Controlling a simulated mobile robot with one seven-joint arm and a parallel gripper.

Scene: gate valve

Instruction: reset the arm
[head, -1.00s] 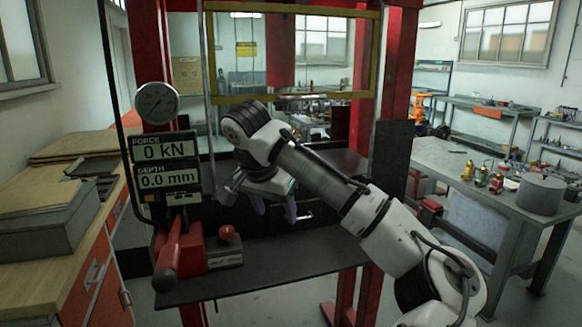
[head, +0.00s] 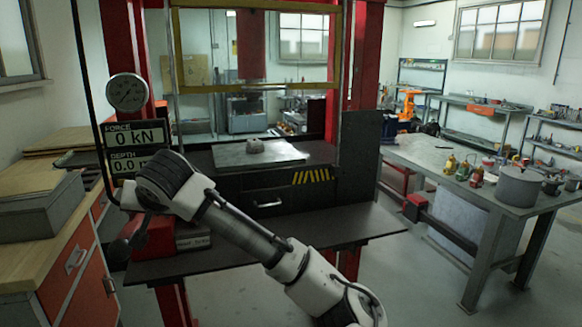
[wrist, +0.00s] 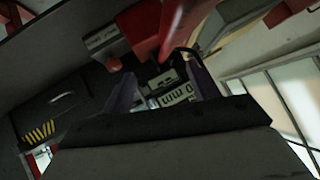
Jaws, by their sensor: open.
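My gripper shows in the wrist view (wrist: 163,95), with its two purple-grey fingers apart and nothing between them. Beyond the fingers are the press's force and depth display (wrist: 178,92) and its red lever block (wrist: 135,30). In the head view my arm reaches in from the lower right and its wrist end is in front of the display (head: 135,146), covering part of it. The fingers are hidden there. The display reads 0 kN, with the depth figure partly covered.
The red-framed press (head: 368,60) has a yellow-framed guard (head: 255,88) and a plate (head: 225,155) bearing a small grey part (head: 255,146). A wooden bench (head: 40,260) stands left. A grey metal table (head: 440,165) with a pot (head: 518,187) stands right. Floor between is open.

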